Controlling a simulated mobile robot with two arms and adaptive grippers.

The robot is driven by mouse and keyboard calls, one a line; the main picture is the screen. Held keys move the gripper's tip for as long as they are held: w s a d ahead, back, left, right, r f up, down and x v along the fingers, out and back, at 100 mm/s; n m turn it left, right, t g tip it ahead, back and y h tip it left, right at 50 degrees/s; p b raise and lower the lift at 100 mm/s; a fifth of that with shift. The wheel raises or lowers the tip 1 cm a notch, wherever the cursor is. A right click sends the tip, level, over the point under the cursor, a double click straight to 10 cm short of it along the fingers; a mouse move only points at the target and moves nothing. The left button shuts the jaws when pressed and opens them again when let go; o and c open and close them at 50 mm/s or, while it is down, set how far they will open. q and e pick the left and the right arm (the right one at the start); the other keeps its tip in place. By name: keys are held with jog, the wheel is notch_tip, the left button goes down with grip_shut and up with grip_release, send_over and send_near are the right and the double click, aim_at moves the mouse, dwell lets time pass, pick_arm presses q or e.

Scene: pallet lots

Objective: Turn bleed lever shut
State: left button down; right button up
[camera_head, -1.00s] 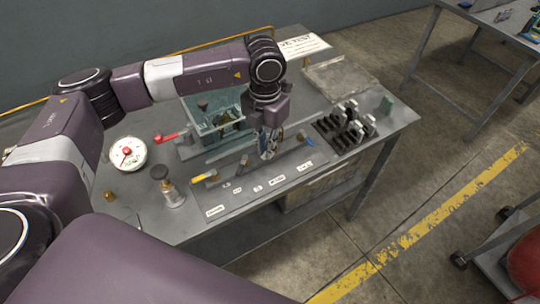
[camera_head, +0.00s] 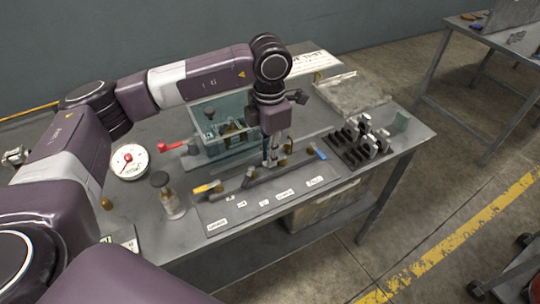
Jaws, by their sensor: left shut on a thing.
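A dark valve strip with white labels (camera_head: 264,203) lies along the front of the grey bench. A yellow-handled lever (camera_head: 207,188) is at its left end and a blue-handled lever (camera_head: 320,152) at its right end. My left gripper (camera_head: 270,162) points down at the middle of the strip, between these two handles. Its fingers are shut on a small part there, seemingly a lever, mostly hidden by the fingers. The labels are too small to read, so I cannot tell which one names the bleed lever. My right gripper is not in view.
A small bottle (camera_head: 172,200) stands in front. A teal open box (camera_head: 213,143) is behind my gripper. A black rack (camera_head: 358,147) holds metal parts at the right.

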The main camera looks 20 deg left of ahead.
pick_arm(q)
jog(key=shift+r, duration=0.1)
jog(key=c, duration=2)
grip_release()
notch_tip(320, 180, up, 12)
